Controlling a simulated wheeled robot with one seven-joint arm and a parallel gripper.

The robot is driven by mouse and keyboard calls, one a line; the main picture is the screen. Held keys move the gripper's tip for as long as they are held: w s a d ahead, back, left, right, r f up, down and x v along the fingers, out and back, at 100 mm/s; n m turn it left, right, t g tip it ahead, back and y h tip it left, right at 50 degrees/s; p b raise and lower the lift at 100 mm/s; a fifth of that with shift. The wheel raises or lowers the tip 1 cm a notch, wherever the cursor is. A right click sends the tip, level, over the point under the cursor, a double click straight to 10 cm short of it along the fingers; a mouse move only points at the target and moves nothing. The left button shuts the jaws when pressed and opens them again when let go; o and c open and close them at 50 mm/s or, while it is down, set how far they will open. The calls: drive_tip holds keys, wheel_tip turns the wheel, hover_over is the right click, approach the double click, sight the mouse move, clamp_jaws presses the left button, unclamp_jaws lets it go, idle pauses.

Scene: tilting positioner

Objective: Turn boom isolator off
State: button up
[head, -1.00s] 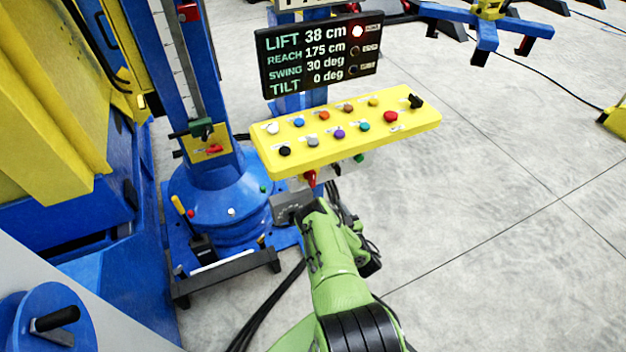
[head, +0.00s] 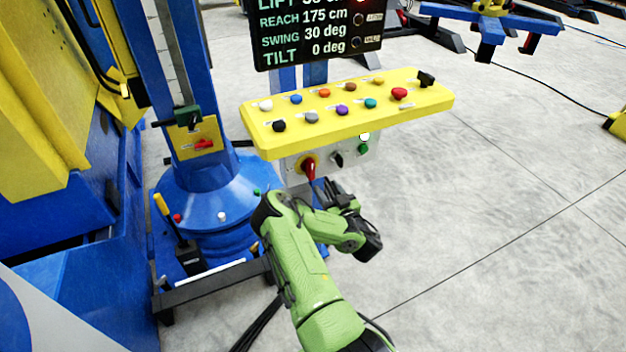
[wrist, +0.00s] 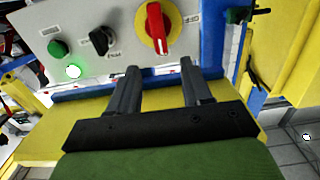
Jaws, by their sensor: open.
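A red rotary handle (head: 309,168) on a yellow disc sits on the grey panel under the yellow console. It also shows in the wrist view (wrist: 156,30), roughly upright in that picture. Its label is too small to read, so I cannot confirm that it is the boom isolator. A second red handle (head: 204,143) is on the column's yellow plate. My gripper (head: 336,190) is just below and right of the rotary handle in the head view. In the wrist view its two fingers (wrist: 157,68) are apart and empty, pointing at the panel, with the rotary handle beyond the fingertips.
Next to the rotary handle are a black selector (wrist: 101,40), a green button (wrist: 58,49) and a lit green lamp (wrist: 73,71). The yellow console (head: 262,140) with several coloured buttons overhangs the panel. The display (head: 318,38) stands behind. Open floor (head: 500,220) lies right.

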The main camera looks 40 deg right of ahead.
sight(312, 168)
drive_tip(key=b+x, duration=0.2)
drive_tip(key=x, duration=0.8)
drive_tip(key=shift+w+b, duration=0.35)
clamp_jaws()
